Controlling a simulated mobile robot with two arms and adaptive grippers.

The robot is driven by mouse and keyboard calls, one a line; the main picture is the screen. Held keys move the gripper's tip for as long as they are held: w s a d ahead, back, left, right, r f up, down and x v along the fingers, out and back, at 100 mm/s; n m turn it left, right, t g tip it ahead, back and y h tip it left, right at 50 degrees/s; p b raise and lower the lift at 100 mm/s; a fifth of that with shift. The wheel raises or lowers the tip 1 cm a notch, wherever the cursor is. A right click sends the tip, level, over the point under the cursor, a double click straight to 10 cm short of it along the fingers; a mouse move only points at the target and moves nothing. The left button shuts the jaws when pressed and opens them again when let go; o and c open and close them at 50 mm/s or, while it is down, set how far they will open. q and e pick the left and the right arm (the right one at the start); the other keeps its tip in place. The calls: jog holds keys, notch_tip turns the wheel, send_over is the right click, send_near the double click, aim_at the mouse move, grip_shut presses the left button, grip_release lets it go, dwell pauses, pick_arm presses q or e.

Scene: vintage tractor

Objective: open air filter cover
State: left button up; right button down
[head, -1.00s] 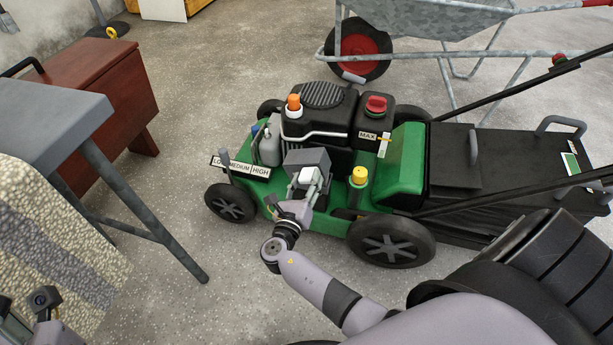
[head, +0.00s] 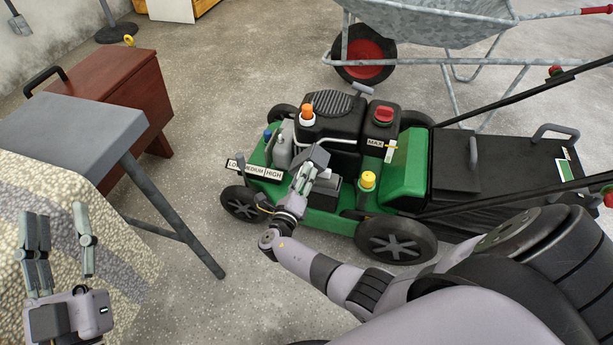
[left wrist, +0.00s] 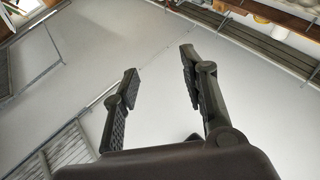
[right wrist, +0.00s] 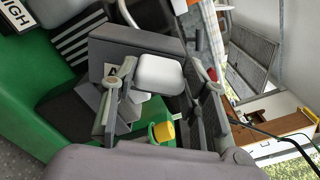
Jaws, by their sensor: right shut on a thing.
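The dark grey air filter cover (head: 319,156) is on the near side of the green lawn mower (head: 408,165). It stands tilted up above its grey housing (head: 326,192). In the right wrist view the cover (right wrist: 135,42) shows as a grey panel with a white tab (right wrist: 160,74). My right gripper (head: 307,178) is shut on the cover at this tab; its fingers (right wrist: 160,88) lie either side of the tab. My fingers partly hide the housing. My left gripper (head: 60,235) is open and empty at the far left, and it is open in the left wrist view (left wrist: 158,85).
A yellow cap (head: 368,180) is close to the right of the cover. An orange cap (head: 307,113) and a red cap (head: 383,115) are on the engine. A grey table (head: 75,125) stands left, a red-brown box (head: 110,95) behind it, and a wheelbarrow (head: 430,20) at the back.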

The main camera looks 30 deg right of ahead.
jog(key=shift+w+a+r+n, duration=0.2)
jog(key=shift+w+a+n, duration=0.25)
jog(key=shift+w+n, duration=0.3)
pick_arm(q)
jog(key=shift+w+f+g+y, duration=0.25)
jog(key=shift+f+g, duration=0.15)
jog(key=shift+f, duration=0.3)
jog(key=shift+w+f+g+y, duration=0.25)
jog(key=shift+f+g, duration=0.15)
jog(key=shift+f, duration=0.25)
pick_arm(e)
jog(key=shift+w+a+f+n, duration=0.15)
jog(key=shift+w+a+n, duration=0.25)
jog(key=shift+n, duration=0.3)
jog(key=shift+w+a+f+n, duration=0.1)
jog(key=shift+w+a+n, duration=0.25)
jog(key=shift+n, duration=0.3)
jog(key=c, duration=0.9)
grip_release()
jog(key=shift+f, duration=0.1)
jog(key=v, duration=1.2)
jog(key=shift+s, duration=0.1)
